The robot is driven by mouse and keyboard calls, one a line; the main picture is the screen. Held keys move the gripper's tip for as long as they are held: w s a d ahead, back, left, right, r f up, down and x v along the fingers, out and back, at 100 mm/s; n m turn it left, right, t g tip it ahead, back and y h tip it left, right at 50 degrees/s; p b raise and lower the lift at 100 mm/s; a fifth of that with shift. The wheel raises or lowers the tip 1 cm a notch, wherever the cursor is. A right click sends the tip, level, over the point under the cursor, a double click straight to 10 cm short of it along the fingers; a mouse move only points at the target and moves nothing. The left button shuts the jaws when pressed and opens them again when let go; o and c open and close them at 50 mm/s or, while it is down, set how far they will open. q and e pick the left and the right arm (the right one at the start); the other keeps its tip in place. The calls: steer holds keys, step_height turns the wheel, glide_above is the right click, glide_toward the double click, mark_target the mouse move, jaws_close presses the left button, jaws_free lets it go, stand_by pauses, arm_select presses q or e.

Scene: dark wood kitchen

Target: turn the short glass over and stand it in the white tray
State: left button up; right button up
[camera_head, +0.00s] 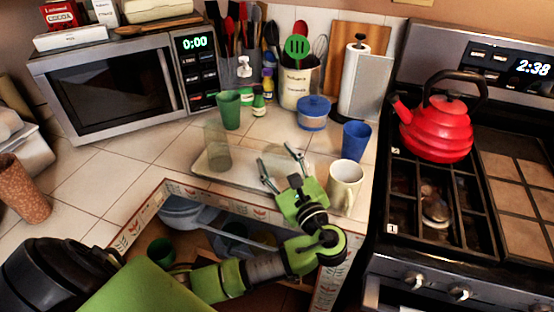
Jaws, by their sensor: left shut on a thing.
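My left gripper (277,158) reaches over the counter from below, its two fingers spread around the short glass (279,163). The glass is clear and very faint between the fingers, so I cannot tell which way up it is. The white tray (207,168) lies flat on the counter behind and to the left of the gripper. The gripper and glass are over or beside the tray's right part; whether the glass touches it is unclear. A taller clear glass (217,150) stands at the tray's left end. My right gripper is not in view.
A white mug (344,184) stands close right of the gripper, with a blue cup (356,142) behind it. An open drawer (148,214) holding dishes lies below my arm.

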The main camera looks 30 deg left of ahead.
arm_select(q)
steer(key=shift+r, duration=0.1)
steer(key=o, duration=1.4)
steer(key=shift+c, duration=0.2)
